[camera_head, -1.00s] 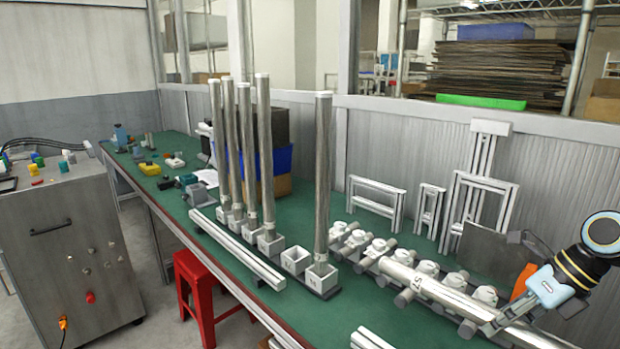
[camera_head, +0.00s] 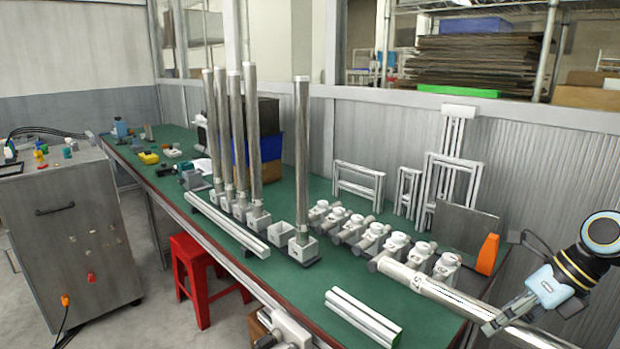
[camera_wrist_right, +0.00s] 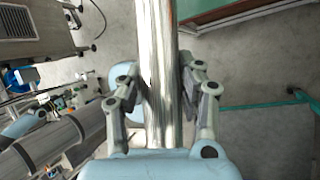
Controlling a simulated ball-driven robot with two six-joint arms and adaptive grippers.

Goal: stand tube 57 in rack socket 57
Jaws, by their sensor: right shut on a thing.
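A long silvery tube (camera_head: 440,293) is held by my right gripper (camera_head: 508,318) near the lower right. It lies nearly level, sloping across the picture, with its free end over the bench's front part. In the right wrist view the gripper (camera_wrist_right: 170,95) is shut on the tube (camera_wrist_right: 158,60), fingers on both sides. The rack (camera_head: 308,262) stands mid-bench with several upright tubes. One empty square socket (camera_head: 281,235) sits beside the near end socket, which holds a tube (camera_head: 301,150). Its number is unreadable. My left gripper is not seen.
A row of white-topped grey holders (camera_head: 370,235) lies right of the rack, behind the held tube. White rails (camera_head: 362,316) lie at the front edge. Frames and an orange object (camera_head: 487,254) stand at the back right. A red stool (camera_head: 205,275) is below the bench.

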